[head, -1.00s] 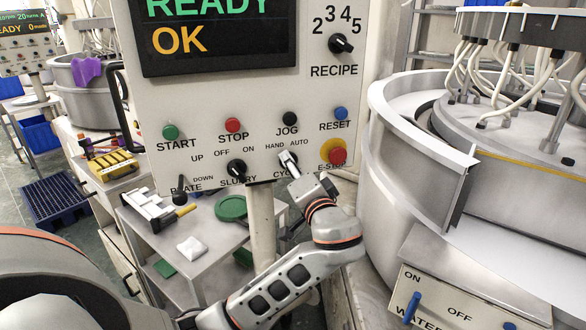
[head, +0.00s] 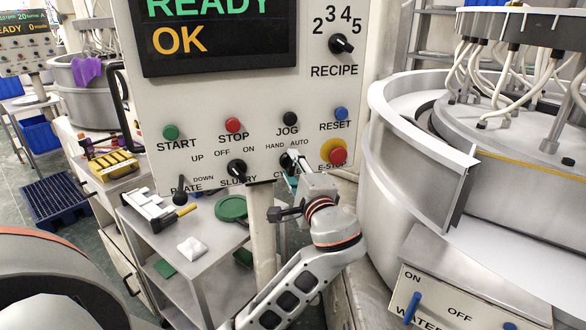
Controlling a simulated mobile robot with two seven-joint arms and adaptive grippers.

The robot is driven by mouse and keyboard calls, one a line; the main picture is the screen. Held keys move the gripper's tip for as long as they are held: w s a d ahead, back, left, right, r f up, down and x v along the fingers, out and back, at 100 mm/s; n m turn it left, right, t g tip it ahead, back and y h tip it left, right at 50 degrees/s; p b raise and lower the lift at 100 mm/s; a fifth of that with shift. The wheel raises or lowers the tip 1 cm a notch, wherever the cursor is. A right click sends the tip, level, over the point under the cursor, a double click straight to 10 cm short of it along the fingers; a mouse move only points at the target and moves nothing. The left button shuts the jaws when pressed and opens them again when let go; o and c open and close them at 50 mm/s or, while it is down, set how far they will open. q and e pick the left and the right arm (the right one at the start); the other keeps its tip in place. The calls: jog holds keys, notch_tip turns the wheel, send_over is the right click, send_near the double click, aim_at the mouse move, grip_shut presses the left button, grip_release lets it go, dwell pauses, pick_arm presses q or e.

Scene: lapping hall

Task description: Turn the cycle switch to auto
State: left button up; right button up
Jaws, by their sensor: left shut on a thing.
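The control panel (head: 215,105) carries a row of coloured buttons with black switches below them. The cycle switch (head: 285,160) is a black knob under the HAND and AUTO labels, mostly hidden by my left gripper. My left gripper (head: 293,157) reaches up from below and is shut on this knob. The knob's pointer is covered, so I cannot tell which label it faces. The gripper's body also covers much of the CYCLE label. My right gripper is not in view.
The red emergency stop (head: 337,156) on its yellow ring is close to the right of my gripper. The slurry switch (head: 237,168) is to its left. A grey cart (head: 205,262) stands below, and a large round lapping machine (head: 405,150) is at the right.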

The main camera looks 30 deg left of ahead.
pick_arm(q)
jog(key=shift+m, duration=1.9)
jog(key=o, duration=1.1)
jog(key=shift+d, duration=0.1)
jog(key=v, duration=0.7)
jog(key=shift+s+d, duration=0.15)
jog(key=shift+s, duration=0.05)
jog(key=shift+f, duration=0.15)
